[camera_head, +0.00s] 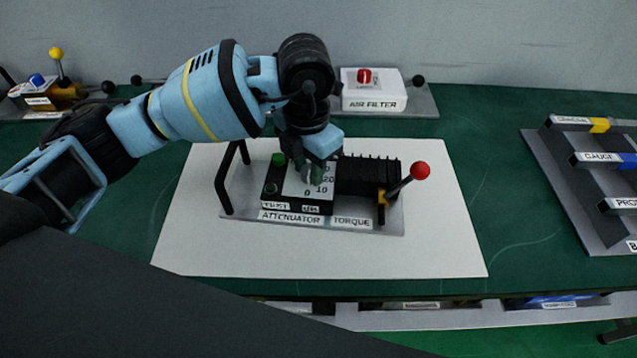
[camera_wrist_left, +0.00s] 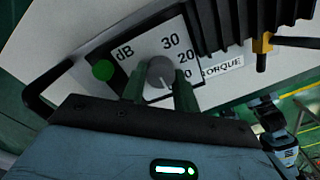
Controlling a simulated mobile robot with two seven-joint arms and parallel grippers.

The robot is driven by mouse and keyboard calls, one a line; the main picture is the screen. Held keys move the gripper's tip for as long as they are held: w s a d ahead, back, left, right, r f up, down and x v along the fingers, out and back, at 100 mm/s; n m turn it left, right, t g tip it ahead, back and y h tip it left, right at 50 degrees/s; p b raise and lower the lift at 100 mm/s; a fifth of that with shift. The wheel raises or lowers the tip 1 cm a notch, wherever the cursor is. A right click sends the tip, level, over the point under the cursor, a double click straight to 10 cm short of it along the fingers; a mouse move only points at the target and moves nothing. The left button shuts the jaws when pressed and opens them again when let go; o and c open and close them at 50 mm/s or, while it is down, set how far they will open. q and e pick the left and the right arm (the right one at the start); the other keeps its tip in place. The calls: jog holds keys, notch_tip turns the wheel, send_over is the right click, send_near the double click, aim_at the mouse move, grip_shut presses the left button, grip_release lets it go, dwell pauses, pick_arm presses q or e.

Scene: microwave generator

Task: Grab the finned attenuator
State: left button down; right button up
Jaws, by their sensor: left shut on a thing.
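The finned attenuator (camera_head: 366,176) is a black unit with a row of fins on its right part and a white dB dial face on its left part. It sits on a grey plate on a white sheet. In the left wrist view its fins (camera_wrist_left: 250,18) are at the top right, and a grey round knob (camera_wrist_left: 160,71) stands on the dial. My left gripper (camera_head: 309,174) is above the dial from behind, pointing down. Its green fingers (camera_wrist_left: 159,90) are closed around the knob. The head view hides the knob behind the gripper. My right gripper is not in view.
A red-knobbed lever (camera_head: 420,170) rises at the unit's right end and a black handle (camera_head: 224,185) stands at its left. An air filter box (camera_head: 373,97) is behind. A rack of gauges (camera_head: 585,185) is at the right. The sheet's front part is clear.

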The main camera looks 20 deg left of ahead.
aim_at(309, 171)
pick_arm(q)
jog(key=shift+r, duration=0.25)
jog(key=shift+w+r, duration=0.1)
jog(key=shift+r, duration=0.1)
jog(key=r, duration=0.3)
jog(key=shift+s, duration=0.2)
jog(key=s+a+r, duration=0.1)
jog(key=s+a, duration=0.1)
jog(key=s, duration=1.3)
jog(key=shift+s+a, duration=0.25)
jog(key=shift+s, duration=0.05)
